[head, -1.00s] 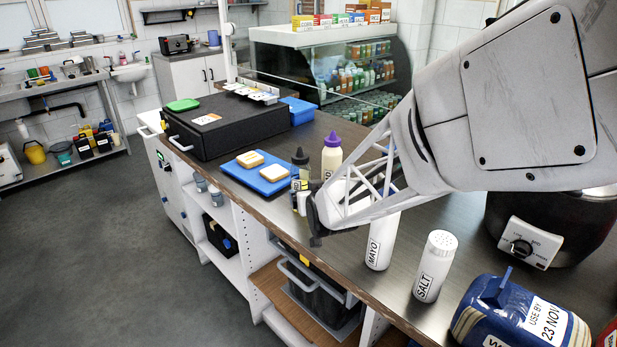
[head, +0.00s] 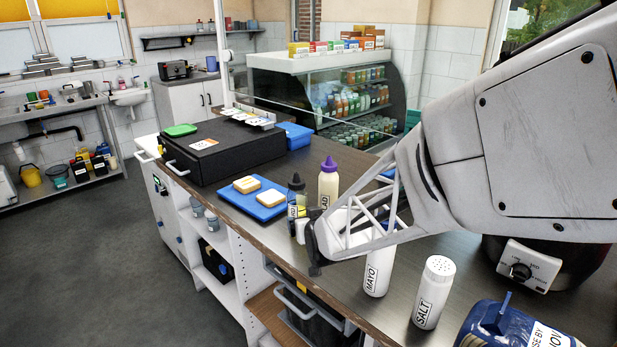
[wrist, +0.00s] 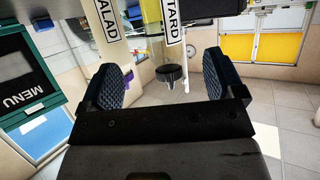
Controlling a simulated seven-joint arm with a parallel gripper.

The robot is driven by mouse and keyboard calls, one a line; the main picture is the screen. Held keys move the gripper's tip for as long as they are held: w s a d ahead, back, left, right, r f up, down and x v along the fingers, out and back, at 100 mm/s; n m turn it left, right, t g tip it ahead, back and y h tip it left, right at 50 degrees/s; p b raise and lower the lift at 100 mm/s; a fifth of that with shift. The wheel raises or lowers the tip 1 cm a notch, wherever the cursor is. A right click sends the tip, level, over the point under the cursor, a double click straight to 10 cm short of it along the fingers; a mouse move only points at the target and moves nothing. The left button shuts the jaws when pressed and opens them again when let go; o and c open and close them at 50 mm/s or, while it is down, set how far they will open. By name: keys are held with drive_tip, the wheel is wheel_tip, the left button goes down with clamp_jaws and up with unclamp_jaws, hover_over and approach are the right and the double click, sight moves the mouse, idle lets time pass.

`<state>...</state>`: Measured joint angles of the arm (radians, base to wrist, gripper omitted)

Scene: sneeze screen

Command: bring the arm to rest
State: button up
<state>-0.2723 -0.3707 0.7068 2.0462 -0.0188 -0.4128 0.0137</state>
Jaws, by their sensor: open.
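My gripper (head: 312,240) hangs over the front edge of the counter in the head view, near the bottles. I cannot tell whether the gripper touches any bottle.
The MAYO bottle (head: 377,272) and SALT shaker (head: 433,292) stand close to my arm, at right. A blue board (head: 257,207) with two bread slices lies left of the bottles. A black box (head: 222,150) is behind it. The floor (head: 90,260) at left is clear.

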drive_tip(key=s+d+r+m+g+h, duration=0.1)
drive_tip(key=s+d+r+g, duration=0.2)
drive_tip(key=s+d+r, duration=0.35)
drive_tip(key=s+d+r+m+g+h, duration=0.1)
drive_tip(key=s+d+r+g, duration=0.2)
drive_tip(key=s, duration=0.7)
drive_tip(key=s+d+g, duration=0.1)
drive_tip(key=s+d, duration=0.2)
drive_tip(key=s, duration=0.3)
drive_tip(key=s+d+m+g+h, duration=0.1)
drive_tip(key=s+d, duration=0.2)
drive_tip(key=s, duration=0.3)
drive_tip(key=s+d+f+g, duration=0.1)
drive_tip(key=s+d+g, duration=0.1)
drive_tip(key=s, duration=0.4)
drive_tip(key=shift+d+h, duration=0.4)
drive_tip(key=shift+d, duration=0.05)
